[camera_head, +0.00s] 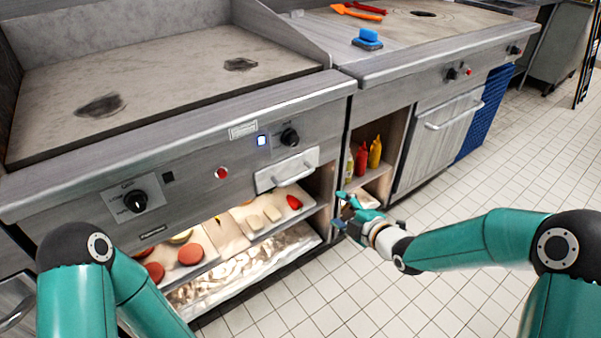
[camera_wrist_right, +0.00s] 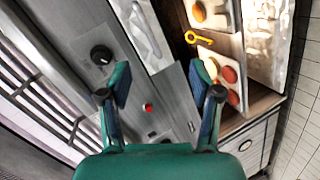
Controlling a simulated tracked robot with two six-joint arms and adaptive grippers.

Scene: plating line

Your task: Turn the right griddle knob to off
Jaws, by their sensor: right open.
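The right griddle knob (camera_head: 289,136) is a round black knob on the steel front panel, beside a small lit blue-white switch (camera_head: 261,140). Its pointer is too small to read. In the right wrist view a black knob (camera_wrist_right: 101,54) shows beyond and to the left of the fingers. My right gripper (camera_head: 341,210) is open and empty, in front of the shelf opening, below and to the right of the knob and apart from it. Its two teal and dark fingers (camera_wrist_right: 160,84) stand wide apart in the right wrist view. My left arm shows at lower left, but its gripper is out of frame.
The left griddle knob (camera_head: 135,200) and a red button (camera_head: 221,173) share the panel. A pale drawer front with a handle (camera_head: 287,170) juts out below the right knob. Food trays (camera_head: 206,240) sit on the shelf beneath. The tiled floor (camera_head: 470,205) is clear.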

